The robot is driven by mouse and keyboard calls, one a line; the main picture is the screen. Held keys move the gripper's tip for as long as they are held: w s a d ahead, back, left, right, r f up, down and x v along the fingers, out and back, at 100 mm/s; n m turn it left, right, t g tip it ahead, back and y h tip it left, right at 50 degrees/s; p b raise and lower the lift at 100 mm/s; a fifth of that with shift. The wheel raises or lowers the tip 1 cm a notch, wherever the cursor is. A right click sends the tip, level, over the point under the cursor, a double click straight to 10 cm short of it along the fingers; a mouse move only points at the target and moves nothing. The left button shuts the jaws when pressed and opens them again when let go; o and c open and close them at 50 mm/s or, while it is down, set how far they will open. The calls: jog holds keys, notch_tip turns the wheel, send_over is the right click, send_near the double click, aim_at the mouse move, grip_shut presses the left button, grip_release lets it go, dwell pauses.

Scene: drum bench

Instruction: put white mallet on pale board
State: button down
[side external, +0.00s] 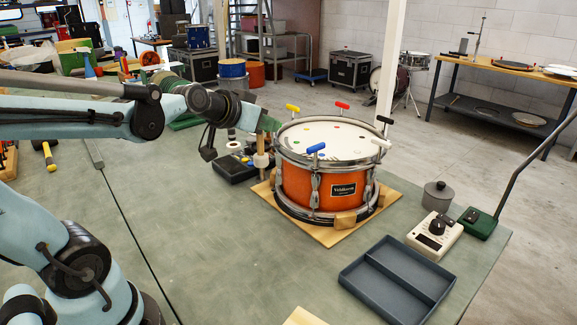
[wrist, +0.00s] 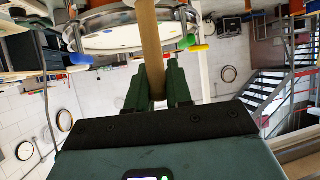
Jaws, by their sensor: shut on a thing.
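My gripper (side external: 267,124) is at the left side of the orange drum, with its green fingers close to the rim. In the wrist view, my gripper (wrist: 158,92) is shut on a pale wooden handle (wrist: 150,45), which I take to be the white mallet's. In the side view the upright mallet (side external: 261,160) shows a whitish part below the fingers; its lower end is hard to make out. A pale board (side external: 304,317) shows only partly at the bottom edge, well away from my gripper. Another pale wooden board (side external: 331,236) lies under the drum.
The drum (side external: 310,187) has coloured keys around its rim, close to my gripper. A dark device (side external: 236,170) stands to its left. A grey divided tray (side external: 397,281), a cream metronome-like box (side external: 435,236) and a grey canister (side external: 437,196) are at right. The bench's front middle is clear.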

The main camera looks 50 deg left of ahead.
jog(key=shift+r, duration=0.5)
jog(key=s+d+r+m+g+h, duration=0.1)
jog(key=s+d+m+h, duration=0.25)
jog(key=d, duration=0.85)
jog(key=s+d+m+g+h, duration=0.1)
jog(key=s+d+m+h, duration=0.3)
jog(key=d, duration=0.7)
jog(key=s+d+m+g+h, duration=0.65)
jog(key=s+d+m, duration=0.25)
jog(key=s+d, duration=0.65)
jog(key=shift+w+a+f, duration=0.75)
jog(key=shift+w+f, duration=0.95)
jog(key=shift+f, duration=0.9)
jog(key=shift+w+a+f, duration=0.7)
jog(key=shift+w+f, duration=1)
jog(key=shift+f, duration=0.95)
jog(key=shift+w+a+f, duration=0.75)
jog(key=shift+w+f, duration=0.95)
jog(key=shift+f, duration=0.9)
